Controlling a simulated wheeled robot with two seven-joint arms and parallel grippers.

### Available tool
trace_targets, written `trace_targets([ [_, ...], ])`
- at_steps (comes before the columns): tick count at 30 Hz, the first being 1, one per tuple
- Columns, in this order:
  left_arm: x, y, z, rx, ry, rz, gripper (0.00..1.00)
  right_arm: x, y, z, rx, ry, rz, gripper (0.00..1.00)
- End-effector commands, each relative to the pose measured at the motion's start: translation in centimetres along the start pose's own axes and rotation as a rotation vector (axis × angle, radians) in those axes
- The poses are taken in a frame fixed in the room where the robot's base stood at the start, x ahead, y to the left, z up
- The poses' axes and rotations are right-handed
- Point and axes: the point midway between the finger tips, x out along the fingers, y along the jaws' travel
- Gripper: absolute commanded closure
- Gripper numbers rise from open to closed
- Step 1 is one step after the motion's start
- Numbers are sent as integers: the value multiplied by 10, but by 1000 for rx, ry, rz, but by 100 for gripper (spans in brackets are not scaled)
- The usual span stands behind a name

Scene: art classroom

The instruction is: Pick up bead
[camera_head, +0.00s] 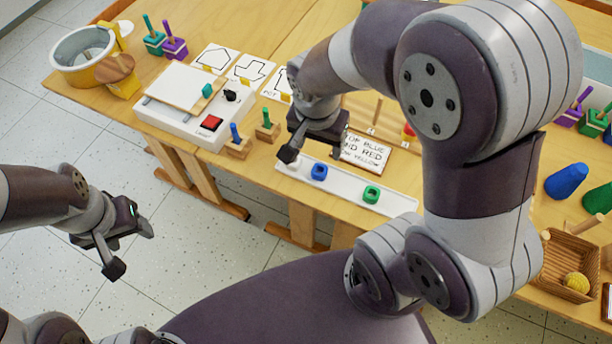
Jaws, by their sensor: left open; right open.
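A white tray (345,186) lies along the table's front edge. A blue bead (319,171) sits in its left half and a green bead (371,194) sits further right. A red and yellow piece (408,131) shows behind, partly hidden by my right arm. A card (366,151) reads top blue, mid red, low yellow. My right gripper (314,149) is open and empty above the tray's left end, just above and behind the blue bead; it hides part of the tray. My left gripper (131,250) is open and empty over the floor, left of the table.
A white box with a red button (211,123) and small pegged blocks (238,147) stand left of the tray. A metal pot (88,52) is at the far left.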

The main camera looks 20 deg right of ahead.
Motion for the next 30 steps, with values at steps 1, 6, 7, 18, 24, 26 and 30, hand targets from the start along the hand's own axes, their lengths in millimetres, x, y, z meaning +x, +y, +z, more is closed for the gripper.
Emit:
trace_targets([
  [1,4,0,1,0,0,0,43,12,1,1,8,-4,4,32],
  [6,14,0,2,0,-1,0,43,52,1,2,6,-5,4,32],
  [7,15,0,2,0,-1,0,43,57,1,2,6,-5,4,32],
  [18,28,0,4,0,-1,0,43,115,-1,1,5,-3,2,32],
  [24,28,0,4,0,-1,0,43,122,-2,0,5,-2,-1,32],
  [26,28,0,4,0,-1,0,43,122,-2,0,5,-2,-1,32],
  [30,28,0,4,0,-1,0,43,122,-2,1,5,-2,0,61],
])
